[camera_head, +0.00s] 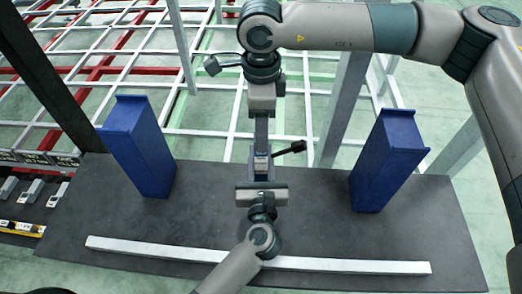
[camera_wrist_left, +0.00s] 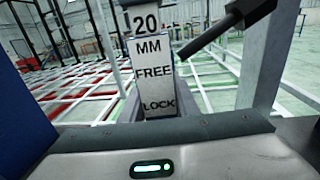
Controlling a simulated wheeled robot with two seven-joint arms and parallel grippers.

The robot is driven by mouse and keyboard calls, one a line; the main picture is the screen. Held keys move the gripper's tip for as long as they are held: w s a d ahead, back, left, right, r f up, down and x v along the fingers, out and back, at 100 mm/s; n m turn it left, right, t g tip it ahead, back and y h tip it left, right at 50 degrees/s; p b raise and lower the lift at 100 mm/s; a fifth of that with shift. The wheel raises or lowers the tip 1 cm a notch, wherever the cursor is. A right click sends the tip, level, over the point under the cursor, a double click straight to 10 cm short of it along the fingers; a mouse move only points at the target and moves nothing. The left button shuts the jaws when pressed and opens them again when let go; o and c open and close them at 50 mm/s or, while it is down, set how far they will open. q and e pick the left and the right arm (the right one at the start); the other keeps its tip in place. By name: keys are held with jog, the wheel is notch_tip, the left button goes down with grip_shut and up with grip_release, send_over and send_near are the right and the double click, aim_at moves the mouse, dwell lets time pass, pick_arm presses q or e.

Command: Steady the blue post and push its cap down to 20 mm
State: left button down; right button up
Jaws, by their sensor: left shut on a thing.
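A narrow grey post (camera_head: 261,160) with a dark lever (camera_head: 290,149) stands in the middle of the dark table. In the left wrist view the post (camera_wrist_left: 158,90) reads "MM", "FREE" and "LOCK", and an upper piece (camera_wrist_left: 143,20) reads "20". My left gripper (camera_head: 262,183) reaches up from the bottom and is shut on this post. My right gripper (camera_head: 261,138) points down from above, in line with the post; its fingertips are too small to judge, as is any contact. Two blue posts stand apart from both grippers, one left (camera_head: 145,150) and one right (camera_head: 385,165).
A long pale bar (camera_head: 350,265) lies along the table's (camera_head: 420,225) front edge, passing under my left arm. A white and red frame (camera_head: 110,60) stands behind. Small grey parts (camera_head: 30,190) sit at the far left.

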jog(key=shift+r, duration=1.95)
jog(key=shift+c, duration=0.2)
